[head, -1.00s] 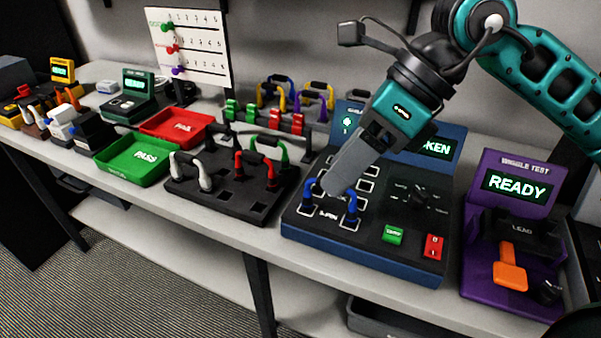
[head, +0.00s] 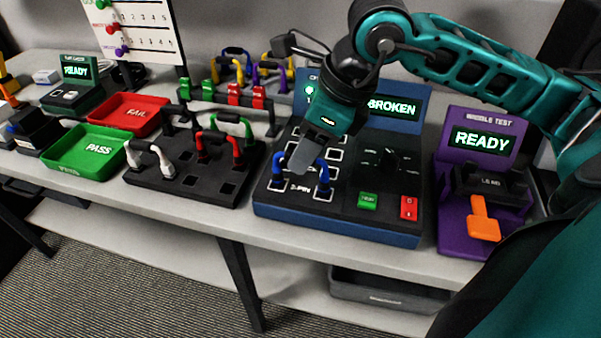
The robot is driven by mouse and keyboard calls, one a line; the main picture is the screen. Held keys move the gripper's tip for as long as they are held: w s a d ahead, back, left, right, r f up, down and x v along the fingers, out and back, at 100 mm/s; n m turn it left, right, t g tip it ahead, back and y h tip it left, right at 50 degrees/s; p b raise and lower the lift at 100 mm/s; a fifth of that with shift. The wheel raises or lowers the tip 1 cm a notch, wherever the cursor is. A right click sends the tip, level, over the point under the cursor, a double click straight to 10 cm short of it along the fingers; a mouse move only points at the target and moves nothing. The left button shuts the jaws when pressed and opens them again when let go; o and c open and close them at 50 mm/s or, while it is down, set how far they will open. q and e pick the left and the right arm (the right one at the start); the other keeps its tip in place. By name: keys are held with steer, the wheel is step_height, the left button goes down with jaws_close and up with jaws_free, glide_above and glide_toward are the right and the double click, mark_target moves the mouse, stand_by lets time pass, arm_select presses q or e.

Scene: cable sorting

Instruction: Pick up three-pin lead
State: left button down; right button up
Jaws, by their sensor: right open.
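A lead with blue plug ends (head: 322,179) stands in the near-left sockets of the blue tester (head: 340,226), beside a label ending in "PIN" whose digit is hard to read. The tester's screen reads BROKEN. My right gripper (head: 303,158) points down over this lead, its jaws open. The fingers hide the middle of the lead, and I cannot tell whether they straddle or touch it. My left gripper is out of view.
Left of the tester is a black rack (head: 190,186) with white, red and green leads. Green PASS (head: 70,165) and red FAIL (head: 150,125) trays lie further left. A purple wiggle tester (head: 455,225) reading READY is on the right, with a black lead block and orange lever.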

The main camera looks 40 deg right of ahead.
steer(key=shift+x, duration=1.45)
steer(key=shift+c, duration=0.4)
jaws_close()
